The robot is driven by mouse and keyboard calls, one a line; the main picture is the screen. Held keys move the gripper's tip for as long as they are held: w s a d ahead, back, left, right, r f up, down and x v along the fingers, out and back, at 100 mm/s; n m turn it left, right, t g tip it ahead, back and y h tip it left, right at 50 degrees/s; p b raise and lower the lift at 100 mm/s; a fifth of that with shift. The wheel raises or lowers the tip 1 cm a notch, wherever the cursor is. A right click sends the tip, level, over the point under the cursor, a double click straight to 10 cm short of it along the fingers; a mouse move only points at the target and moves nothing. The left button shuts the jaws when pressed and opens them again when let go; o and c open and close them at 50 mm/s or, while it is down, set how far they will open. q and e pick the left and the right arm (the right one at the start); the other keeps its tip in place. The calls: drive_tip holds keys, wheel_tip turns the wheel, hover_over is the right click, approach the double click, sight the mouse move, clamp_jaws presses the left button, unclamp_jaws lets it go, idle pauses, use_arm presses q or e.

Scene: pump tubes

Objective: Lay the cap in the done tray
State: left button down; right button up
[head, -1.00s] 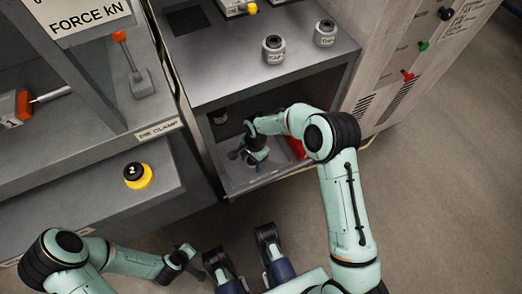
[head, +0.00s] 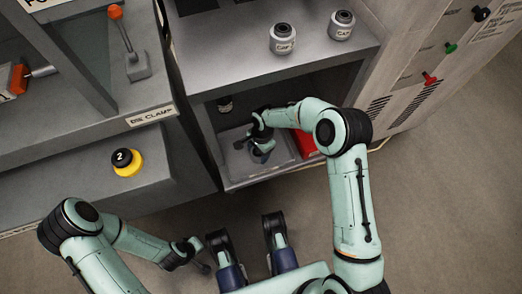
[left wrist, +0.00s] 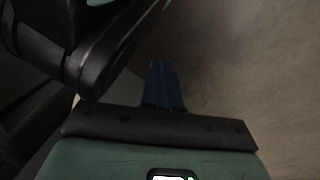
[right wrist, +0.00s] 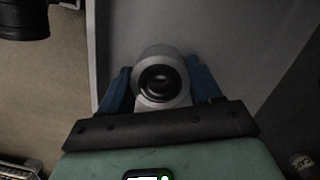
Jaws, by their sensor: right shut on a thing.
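My right gripper (head: 262,150) is inside the lower bay of the grey cabinet, low over a pale grey tray (head: 240,166). No label on this tray can be read. In the right wrist view the gripper (right wrist: 163,95) is shut on a cap (right wrist: 163,72), a pale grey ring with a dark round hollow, with one blue finger on each side. A pale flat surface with a raised edge lies behind the cap; whether the cap touches it I cannot tell. My left gripper (head: 205,266) is away from the cabinet; the left wrist view shows its blue fingers (left wrist: 164,85) together and empty.
Two labelled caps stand on the cabinet top (head: 240,75), one nearer (head: 283,39) and one farther right (head: 341,25). A red container (head: 307,144) is right of my right gripper. The cabinet top overhangs the bay.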

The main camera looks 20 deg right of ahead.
use_arm(q)
drive_tip(key=shift+a, duration=0.1)
use_arm(e)
drive_tip(key=shift+a+r, duration=0.1)
drive_tip(key=shift+r, duration=0.05)
drive_tip(key=shift+f, duration=0.2)
drive_tip(key=o, duration=1.3)
use_arm(q)
drive_tip(key=shift+s+f, duration=0.1)
drive_tip(key=shift+t, duration=0.8)
drive_tip(key=w+r, duration=0.1)
drive_tip(key=w+r+p, duration=0.1)
drive_tip(key=w, duration=0.1)
drive_tip(key=w+r+p, duration=0.1)
drive_tip(key=r, duration=0.1)
drive_tip(key=shift+w+d, duration=0.2)
drive_tip(key=shift+d, duration=0.1)
use_arm(e)
drive_tip(key=r, duration=0.5)
drive_tip(key=d+r, duration=0.1)
drive_tip(key=r, duration=0.1)
drive_tip(key=shift+w+r, duration=0.25)
drive_tip(key=shift+r, duration=0.15)
